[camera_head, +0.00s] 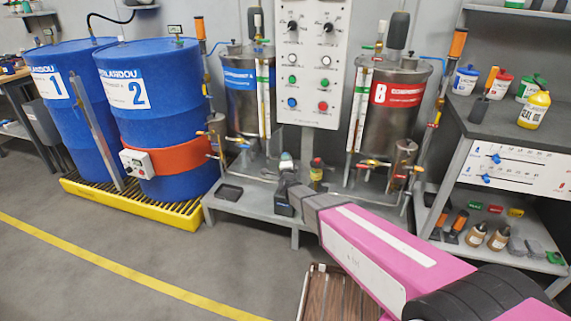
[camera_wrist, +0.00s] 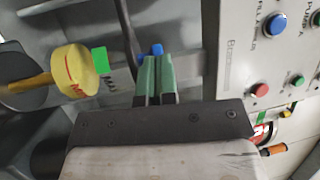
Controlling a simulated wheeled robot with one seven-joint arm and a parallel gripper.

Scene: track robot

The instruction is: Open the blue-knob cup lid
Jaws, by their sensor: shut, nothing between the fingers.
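In the wrist view a small blue knob (camera_wrist: 157,49) shows just beyond my fingertips, and the cup and lid under it are hidden. My gripper (camera_wrist: 155,78) has green fingertips that are close together with nothing between them. I cannot tell whether they touch the knob. In the head view my gripper (camera_head: 286,163) is over the grey bench between the two tanks, and I cannot make out the blue knob there.
A small red-topped yellow item (camera_head: 317,172) stands just right of my gripper. The blue-banded tank (camera_head: 240,95) is behind left, the red-banded tank (camera_head: 395,115) behind right. A control panel (camera_head: 312,60) hangs between them. A yellow round part (camera_wrist: 74,70) is left in the wrist view.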

